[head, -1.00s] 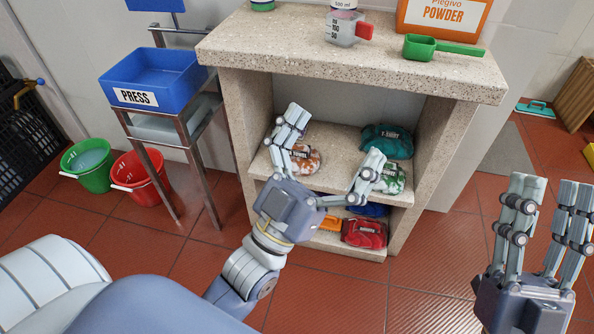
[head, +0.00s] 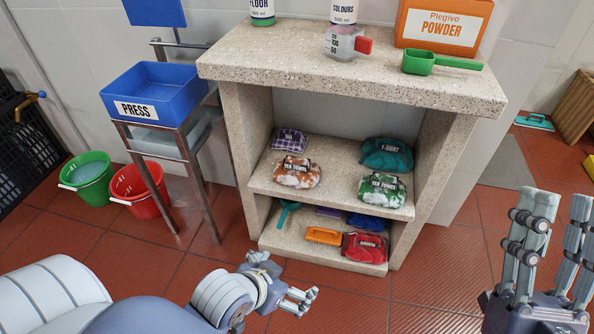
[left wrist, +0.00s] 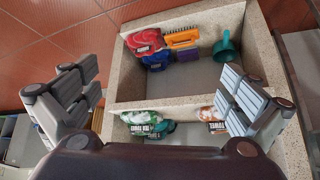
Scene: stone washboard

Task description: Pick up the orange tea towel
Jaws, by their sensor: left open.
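The orange tea towel (head: 298,174) is an orange-and-white patterned bundle with a dark label. It lies on the left front of the cabinet's middle shelf, in plain view in the head view. In the left wrist view the orange tea towel (left wrist: 207,113) is partly hidden by a finger. My left gripper (head: 303,294) is low in front of the cabinet, below the shelves and apart from the towel. In the left wrist view its fingers (left wrist: 160,88) are spread and empty. My right gripper (head: 560,205) is open and empty at the right edge.
The stone cabinet (head: 235,150) has a green tea towel (head: 381,192), teal bundle (head: 387,154) and purple checked bundle (head: 289,141) on the same shelf. Below lie an orange brush (head: 323,236) and red bundle (head: 364,246). Buckets (head: 88,177) stand left; floor in front is clear.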

